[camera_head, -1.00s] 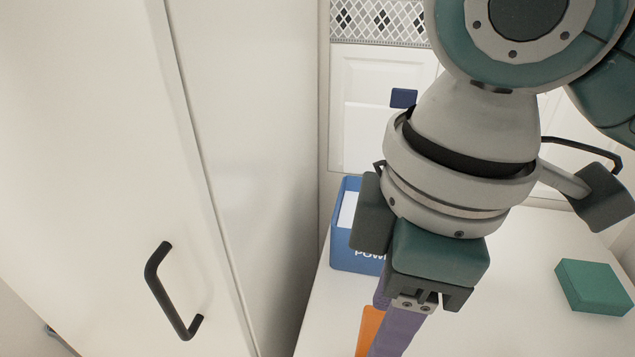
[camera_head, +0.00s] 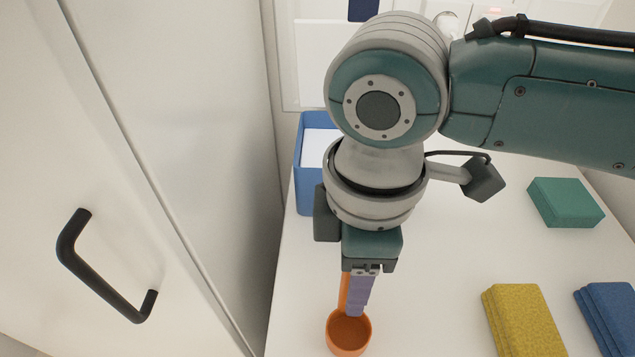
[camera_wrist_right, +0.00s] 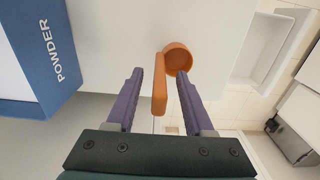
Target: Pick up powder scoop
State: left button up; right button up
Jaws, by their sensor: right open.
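The orange powder scoop (camera_head: 348,335) lies on the white surface, with its round cup towards the front in the head view. In the right wrist view, the scoop's handle (camera_wrist_right: 159,98) lies between the two purple fingers, with visible gaps on both sides. Its cup (camera_wrist_right: 178,58) is just beyond the fingertips. My right gripper (camera_head: 355,308) is open and points down at the scoop; its fingers (camera_wrist_right: 160,78) straddle the handle without gripping it. In the head view the fingers hide part of the handle. My left gripper is not in view.
A blue powder box (camera_head: 307,180) stands behind my right wrist; its lettering shows in the right wrist view (camera_wrist_right: 35,50). Green (camera_head: 565,202), yellow (camera_head: 524,320) and blue (camera_head: 606,318) cloth-like blocks lie on the white worktop (camera_head: 430,290). A tall cabinet door with a black handle (camera_head: 100,275) stands left.

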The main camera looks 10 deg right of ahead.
jog(key=shift+f, duration=0.1)
jog(key=shift+c, duration=0.4)
grip_shut()
dwell(0.9)
